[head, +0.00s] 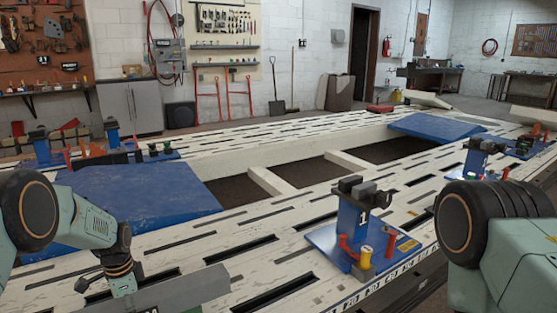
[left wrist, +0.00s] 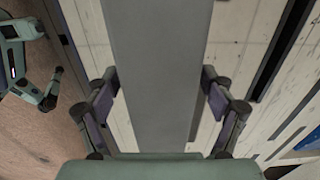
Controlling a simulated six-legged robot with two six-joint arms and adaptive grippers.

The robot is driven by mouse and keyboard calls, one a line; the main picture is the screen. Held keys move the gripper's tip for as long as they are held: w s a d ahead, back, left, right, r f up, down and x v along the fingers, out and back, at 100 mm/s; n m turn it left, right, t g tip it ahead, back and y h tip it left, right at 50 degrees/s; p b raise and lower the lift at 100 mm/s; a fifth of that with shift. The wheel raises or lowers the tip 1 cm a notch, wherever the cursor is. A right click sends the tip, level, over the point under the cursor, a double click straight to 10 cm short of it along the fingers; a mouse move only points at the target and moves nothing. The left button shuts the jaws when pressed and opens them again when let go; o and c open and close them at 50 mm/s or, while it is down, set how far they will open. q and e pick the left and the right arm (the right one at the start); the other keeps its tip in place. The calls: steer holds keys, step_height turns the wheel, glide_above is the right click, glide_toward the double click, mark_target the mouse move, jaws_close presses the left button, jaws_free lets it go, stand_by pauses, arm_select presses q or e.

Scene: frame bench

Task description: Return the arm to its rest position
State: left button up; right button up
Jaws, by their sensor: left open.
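My left gripper (head: 108,285) is low at the front left of the head view, over the near edge of the frame bench (head: 185,236). In the left wrist view the left gripper (left wrist: 160,88) is open, its two fingers apart on either side of a long grey bar (left wrist: 160,60). Narrow gaps seem to show between the fingers and the bar; I cannot tell whether it touches. The grey bar also shows in the head view (head: 185,293), beside the gripper. My right arm shows at the right edge of the head view, its gripper outside the picture.
A blue clamp stand (head: 352,215) marked 1 stands on the bench's near side. More clamp stands (head: 112,135) are at the far left and right. A blue plate (head: 140,198) lies left of centre, another blue plate (head: 437,126) at the far end. Open wells lie between.

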arm_select(q)
step_height(320, 180, up, 4)
steer(key=shift+s+p, duration=0.1)
steer(key=shift+p, duration=0.95)
steer(key=shift+r+p, duration=0.65)
steer(key=shift+r, duration=0.1)
step_height(320, 180, up, 3)
steer(key=shift+f+p, duration=0.2)
steer(key=shift+p, duration=0.7)
steer(key=shift+a+r, duration=0.15)
steer(key=shift+r, duration=0.2)
steer(key=s+a+r+n+p, duration=0.1)
steer(key=a+r, duration=0.3)
steer(key=r, duration=0.3)
steer(key=s+a+r+n+p, duration=0.1)
steer(key=a+r+n+p, duration=0.1)
steer(key=a+r, duration=0.3)
steer(key=shift+r, duration=1.65)
